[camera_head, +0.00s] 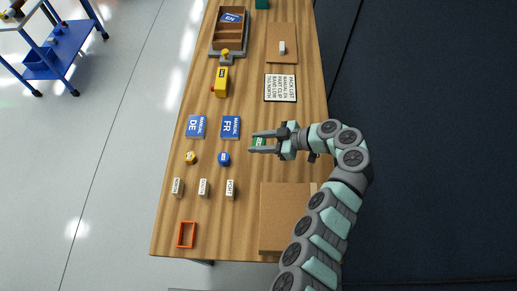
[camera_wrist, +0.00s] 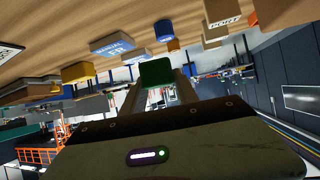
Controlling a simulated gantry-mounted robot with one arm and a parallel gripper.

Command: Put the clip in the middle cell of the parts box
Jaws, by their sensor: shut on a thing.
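My gripper (camera_head: 263,142) is over the middle of the table, with its fingers pointing left. It is shut on a small green piece (camera_head: 258,141), which appears to be the clip. In the wrist view the green piece (camera_wrist: 157,72) sits between the fingertips, and its far side is hidden. The brown parts box (camera_head: 229,43) stands at the far end of the table, well away from my gripper. It has divided cells, and a blue EN manual (camera_head: 231,18) lies in its far part.
A yellow block (camera_head: 221,82) and a yellow knob on a grey mount (camera_head: 225,55) stand near the box. DE (camera_head: 196,126) and FR (camera_head: 230,127) manuals lie left of my gripper. A pack list (camera_head: 280,88) and a brown board (camera_head: 282,43) lie along the right side.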

